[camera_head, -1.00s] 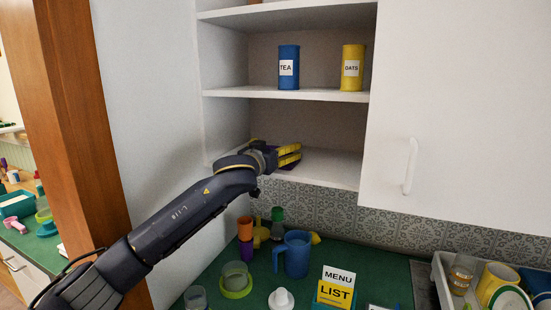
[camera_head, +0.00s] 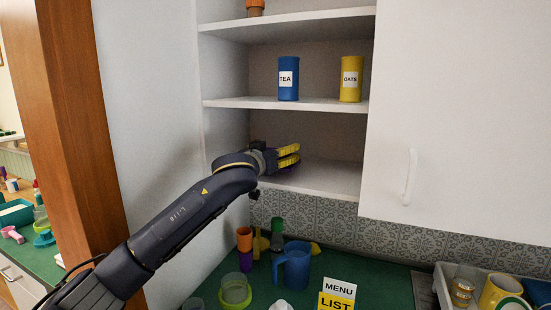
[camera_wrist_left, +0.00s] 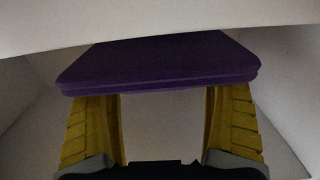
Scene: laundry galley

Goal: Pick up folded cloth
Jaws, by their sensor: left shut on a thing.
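The purple folded cloth (camera_wrist_left: 158,62) lies across the far ends of both yellow fingers in the left wrist view, flat and level. In the head view only a sliver of it (camera_head: 287,169) shows below the fingers, and the rest is hidden. My left gripper (camera_head: 288,156) is inside the lowest open cupboard compartment, shut on the cloth, a little above the shelf board. It also shows in the left wrist view (camera_wrist_left: 160,98). My right gripper is in neither view.
Above are a middle shelf (camera_head: 230,103) with a blue TEA tin (camera_head: 288,88) and a yellow OATS tin (camera_head: 351,90). A closed white cupboard door (camera_head: 460,110) stands right. The counter below holds a blue jug (camera_head: 296,265), several cups and a MENU sign (camera_head: 338,290).

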